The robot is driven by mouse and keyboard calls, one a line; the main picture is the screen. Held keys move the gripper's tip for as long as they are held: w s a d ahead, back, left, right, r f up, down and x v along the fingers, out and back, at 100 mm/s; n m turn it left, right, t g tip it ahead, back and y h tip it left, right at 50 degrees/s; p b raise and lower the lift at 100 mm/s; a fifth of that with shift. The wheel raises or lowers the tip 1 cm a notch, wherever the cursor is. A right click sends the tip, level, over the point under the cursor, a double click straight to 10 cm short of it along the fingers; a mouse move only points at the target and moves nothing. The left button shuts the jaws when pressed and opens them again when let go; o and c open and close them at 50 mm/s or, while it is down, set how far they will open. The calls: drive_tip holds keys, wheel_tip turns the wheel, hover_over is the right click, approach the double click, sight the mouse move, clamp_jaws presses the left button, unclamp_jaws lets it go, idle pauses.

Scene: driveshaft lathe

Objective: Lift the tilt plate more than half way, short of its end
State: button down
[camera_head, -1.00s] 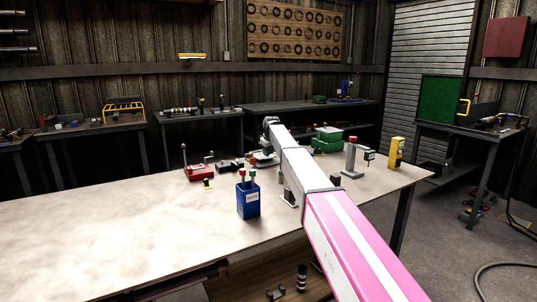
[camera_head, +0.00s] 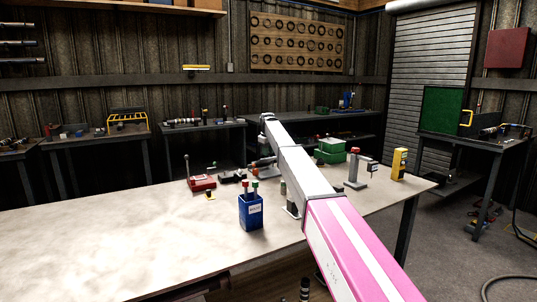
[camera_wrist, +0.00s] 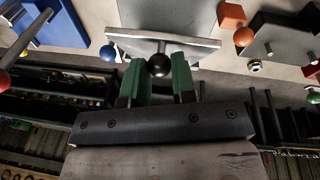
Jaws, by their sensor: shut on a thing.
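In the wrist view, my gripper (camera_wrist: 160,88) has its green fingers on either side of a black ball knob (camera_wrist: 158,66) and is shut on it. The knob sits in front of the edge of a light grey metal plate (camera_wrist: 190,42), apparently the tilt plate. A thin rod stands up behind the knob against the plate. The plate's tilt angle cannot be told from this view. In the head view, my arm covers the gripper, and I cannot make out the plate.
A blue box (camera_head: 251,212) with red and green knobs, a red device (camera_head: 203,183), a grey stand (camera_head: 356,170), a yellow block (camera_head: 399,164) and a green box (camera_head: 330,150) stand on the worktable (camera_head: 110,235). Its left part is clear. An orange ball (camera_wrist: 243,36) is near the plate.

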drive_tip(key=shift+w+a, duration=0.1)
drive_tip(key=shift+w, duration=0.1)
drive_tip(key=c, duration=0.9)
unclamp_jaws()
drive_tip(key=shift+c, duration=0.2)
wheel_tip(320, 180, up, 10)
drive_tip(key=s, duration=0.2)
drive_tip(key=shift+r, duration=0.25)
